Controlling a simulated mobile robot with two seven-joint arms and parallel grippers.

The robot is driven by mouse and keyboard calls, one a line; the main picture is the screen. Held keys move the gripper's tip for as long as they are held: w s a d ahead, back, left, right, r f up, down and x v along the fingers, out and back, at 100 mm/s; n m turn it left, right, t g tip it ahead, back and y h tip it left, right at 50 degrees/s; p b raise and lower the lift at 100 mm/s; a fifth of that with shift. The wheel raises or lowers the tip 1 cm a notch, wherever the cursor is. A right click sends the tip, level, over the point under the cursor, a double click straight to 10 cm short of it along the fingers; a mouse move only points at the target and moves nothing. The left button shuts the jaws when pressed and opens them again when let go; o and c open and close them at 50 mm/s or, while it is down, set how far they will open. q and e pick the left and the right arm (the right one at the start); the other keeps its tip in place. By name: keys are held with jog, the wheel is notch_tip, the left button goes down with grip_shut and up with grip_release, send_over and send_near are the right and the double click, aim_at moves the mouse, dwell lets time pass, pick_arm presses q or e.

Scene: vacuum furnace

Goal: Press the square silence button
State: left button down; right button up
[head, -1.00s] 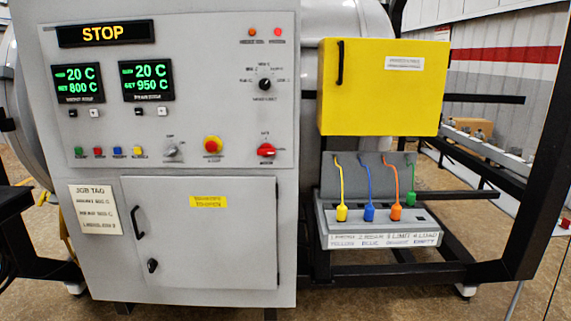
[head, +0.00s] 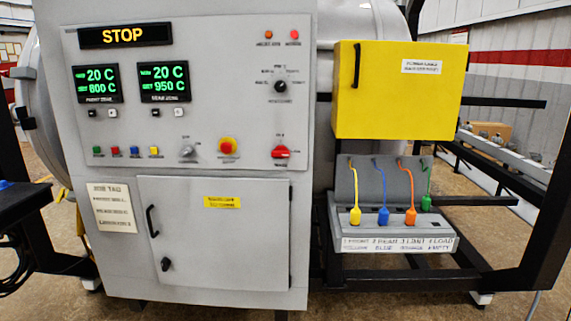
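The grey control panel (head: 222,130) faces me in the head view. Neither of my grippers shows in this view.
A yellow box (head: 396,105) and a plug board (head: 395,244) with coloured cables stand right of the cabinet. The closed cabinet door (head: 212,250) has a black handle. A dark table (head: 25,200) is at the left edge. Black frame bars stand at the right.

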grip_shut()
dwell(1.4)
